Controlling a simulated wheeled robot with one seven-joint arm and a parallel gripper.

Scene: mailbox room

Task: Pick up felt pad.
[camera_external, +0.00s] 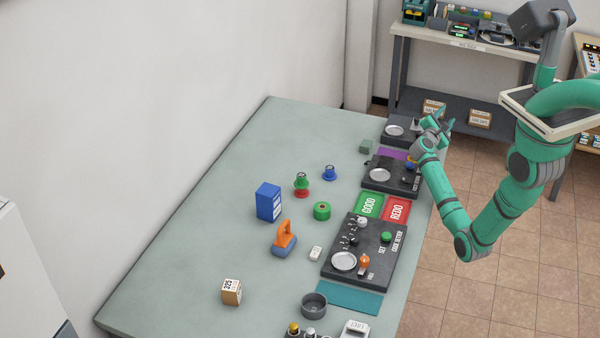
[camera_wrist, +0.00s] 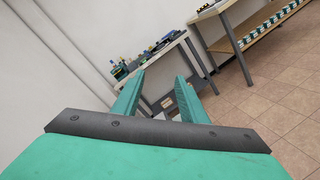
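I cannot tell for sure which thing is the felt pad. A small grey-green block (camera_external: 366,146) lies toward the far end of the table, left of the dark panels. A flat purple piece (camera_external: 393,154) lies between two dark panels, and a flat teal piece (camera_external: 350,297) lies by the near panel. My gripper (camera_external: 445,120) is above the table's far right edge, by the farthest dark panel. In the wrist view its fingers (camera_wrist: 160,88) are apart with nothing held between them. The wrist view shows none of these pieces clearly.
The long table (camera_external: 200,250) carries dark panels (camera_external: 365,250) along its right side. A blue box (camera_external: 268,201), an orange-handled tool (camera_external: 284,239), a green ring (camera_external: 321,211) and a grey bowl (camera_external: 314,305) stand left of them. The table's left side is mostly clear. A shelf bench (camera_external: 460,45) stands behind.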

